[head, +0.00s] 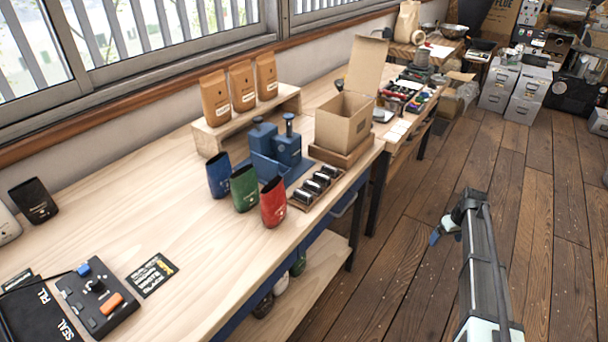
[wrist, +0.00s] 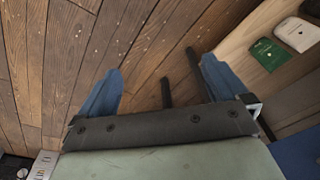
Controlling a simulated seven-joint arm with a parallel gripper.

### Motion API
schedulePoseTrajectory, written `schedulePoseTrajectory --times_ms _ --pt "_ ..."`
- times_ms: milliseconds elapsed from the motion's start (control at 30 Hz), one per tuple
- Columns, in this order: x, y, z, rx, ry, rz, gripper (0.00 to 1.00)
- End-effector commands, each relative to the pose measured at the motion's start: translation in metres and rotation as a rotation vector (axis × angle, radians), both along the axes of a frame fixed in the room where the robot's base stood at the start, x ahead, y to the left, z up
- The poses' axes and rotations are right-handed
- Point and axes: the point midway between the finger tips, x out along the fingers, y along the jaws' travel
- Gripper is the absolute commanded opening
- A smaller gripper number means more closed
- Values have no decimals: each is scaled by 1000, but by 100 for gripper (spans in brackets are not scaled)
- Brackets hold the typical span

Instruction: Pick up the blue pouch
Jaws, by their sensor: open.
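The blue pouch (head: 219,175) stands upright on the wooden workbench (head: 190,240), at the left end of a short row with a green pouch (head: 243,188) and a red pouch (head: 273,202). My gripper (head: 437,237) hangs over the floor, to the right of the bench and well apart from the pouches. In the wrist view its two blue fingers (wrist: 155,85) are spread wide with nothing between them. The standing blue pouch is not clearly seen in the wrist view.
A blue device (head: 275,150) stands just behind the pouches. A tray of dark items (head: 316,187) lies right of the red pouch. Brown bags (head: 242,86) stand on a riser behind. An open cardboard box (head: 343,122) is further right. The bench front-left of the pouches is mostly clear.

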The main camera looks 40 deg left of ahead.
Motion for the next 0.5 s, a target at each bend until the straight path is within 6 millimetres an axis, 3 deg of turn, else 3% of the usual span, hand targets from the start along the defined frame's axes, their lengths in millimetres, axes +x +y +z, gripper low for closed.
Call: schedulePoseTrajectory --times_ms 33,200,367,500 --pt "20 13 22 7 -26 27 100" --pt "61 53 94 26 -97 120 100" --pt "91 98 167 41 -161 210 100" --pt "105 146 235 53 -211 296 100"
